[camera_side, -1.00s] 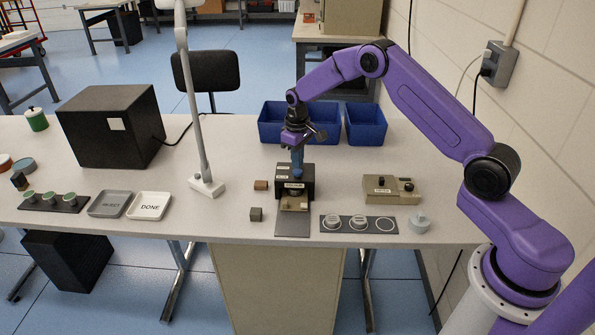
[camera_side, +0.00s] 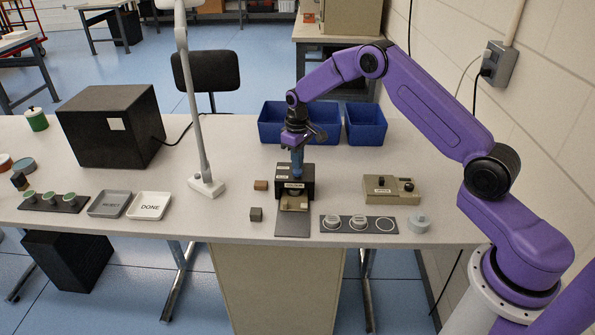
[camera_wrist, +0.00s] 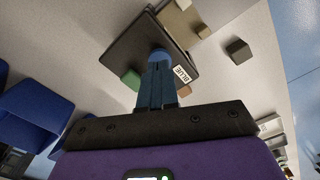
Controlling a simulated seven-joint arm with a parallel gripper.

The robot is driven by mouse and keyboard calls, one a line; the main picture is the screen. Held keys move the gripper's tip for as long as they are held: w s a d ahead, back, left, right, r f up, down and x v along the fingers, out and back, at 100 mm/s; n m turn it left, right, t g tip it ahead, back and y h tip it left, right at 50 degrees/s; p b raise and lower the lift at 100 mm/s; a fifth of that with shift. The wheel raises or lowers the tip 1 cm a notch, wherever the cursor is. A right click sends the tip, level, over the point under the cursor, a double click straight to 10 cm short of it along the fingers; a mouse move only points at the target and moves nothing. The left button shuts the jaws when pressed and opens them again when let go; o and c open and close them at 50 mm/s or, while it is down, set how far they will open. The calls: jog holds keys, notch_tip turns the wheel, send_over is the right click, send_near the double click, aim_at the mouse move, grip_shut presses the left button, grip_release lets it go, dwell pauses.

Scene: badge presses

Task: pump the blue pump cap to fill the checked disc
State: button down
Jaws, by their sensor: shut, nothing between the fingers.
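The press (camera_side: 308,186) with a "COLOUR" label stands mid-table, and its small side label (camera_wrist: 181,75) reads "BLUE" in the wrist view. The blue pump cap (camera_wrist: 160,54) is on top of it. My gripper (camera_side: 297,172) points straight down over the press, its blue fingers together and empty. The fingertips (camera_wrist: 158,65) are at the top of the cap and appear to touch it; they hide part of it. A pale round piece sits in the press opening (camera_side: 293,194); it is too small to tell whether it is the checked disc.
A dark mat (camera_side: 372,230) with pale discs lies to the right, below a beige control box (camera_side: 392,190). Small blocks (camera_side: 255,214) lie left of the press. REJECT (camera_side: 109,204) and DONE (camera_side: 149,206) trays are further left. Blue bins (camera_side: 366,125) stand behind.

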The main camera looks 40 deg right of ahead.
aim_at(297, 171)
jog(key=shift+f, duration=1.25)
dwell(1.2)
jog(key=shift+r, duration=4.05)
jog(key=shift+f, duration=2.7)
jog(key=shift+f, duration=0.75)
